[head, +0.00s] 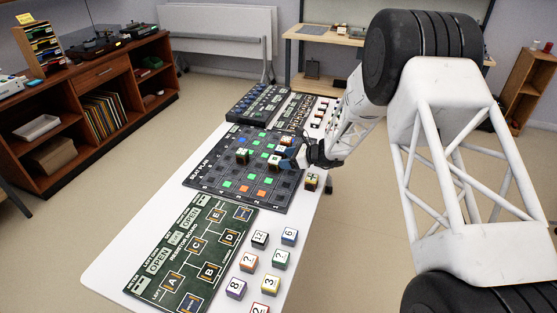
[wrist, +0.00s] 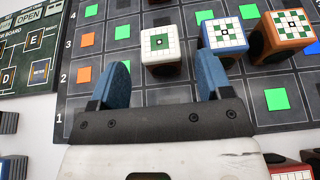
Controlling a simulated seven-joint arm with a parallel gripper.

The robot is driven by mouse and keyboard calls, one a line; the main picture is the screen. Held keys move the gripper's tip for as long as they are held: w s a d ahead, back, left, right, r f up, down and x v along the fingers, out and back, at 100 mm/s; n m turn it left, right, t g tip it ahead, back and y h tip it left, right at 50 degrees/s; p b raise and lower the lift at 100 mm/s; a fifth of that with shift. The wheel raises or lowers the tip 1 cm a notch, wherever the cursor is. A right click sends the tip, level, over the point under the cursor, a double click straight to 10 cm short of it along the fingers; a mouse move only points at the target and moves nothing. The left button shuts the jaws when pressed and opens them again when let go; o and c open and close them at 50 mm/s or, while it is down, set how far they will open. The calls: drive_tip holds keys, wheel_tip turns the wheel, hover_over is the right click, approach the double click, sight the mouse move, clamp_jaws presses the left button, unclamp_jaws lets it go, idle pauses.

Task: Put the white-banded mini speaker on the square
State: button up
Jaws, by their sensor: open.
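The white-banded mini speaker (wrist: 163,48) is a white cube with a green and white patterned top and a dark round front. It stands on the dark beat plan board, just ahead of my gripper (wrist: 163,80) in the wrist view. My gripper is open and empty, its blue fingers spread to either side of the speaker's near face. In the head view my gripper (head: 292,161) is low over the board's right part, and partly hides the speakers there. Several green and orange squares lie on the board; I cannot tell which one the task means.
A blue speaker (wrist: 222,35) stands close at the right of the white one, near the right finger. An orange speaker (wrist: 285,33) is farther right. Numbered cubes (head: 248,262) stand beside the green resistor board (head: 228,242).

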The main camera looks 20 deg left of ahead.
drive_tip(key=shift+v, duration=2.65)
drive_tip(key=shift+r, duration=0.1)
drive_tip(key=shift+s+d+r, duration=0.1)
drive_tip(key=shift+d+r, duration=0.05)
drive_tip(key=shift+r, duration=0.05)
drive_tip(key=s+d+r+n+h, duration=0.6)
drive_tip(key=s+d+r+n, duration=0.4)
drive_tip(key=s+d+r, duration=1.3)
drive_tip(key=s+d+r+n+t+h, duration=0.1)
drive_tip(key=s+d+n+h, duration=0.1)
drive_tip(key=s+d, duration=0.4)
drive_tip(key=s+d+r+n+h, duration=0.2)
drive_tip(key=s+d, duration=0.3)
drive_tip(key=s, duration=0.6)
drive_tip(key=s+d+r+n+t+h, duration=0.1)
drive_tip(key=s+d+r+n+h, duration=0.1)
drive_tip(key=s+d, duration=0.4)
drive_tip(key=s+n+h, duration=0.1)
drive_tip(key=s, duration=0.2)
drive_tip(key=shift+s+d+r+n+t+h, duration=0.2)
drive_tip(key=shift+s+d+n+t+h, duration=0.1)
drive_tip(key=shift+s+n+h, duration=0.1)
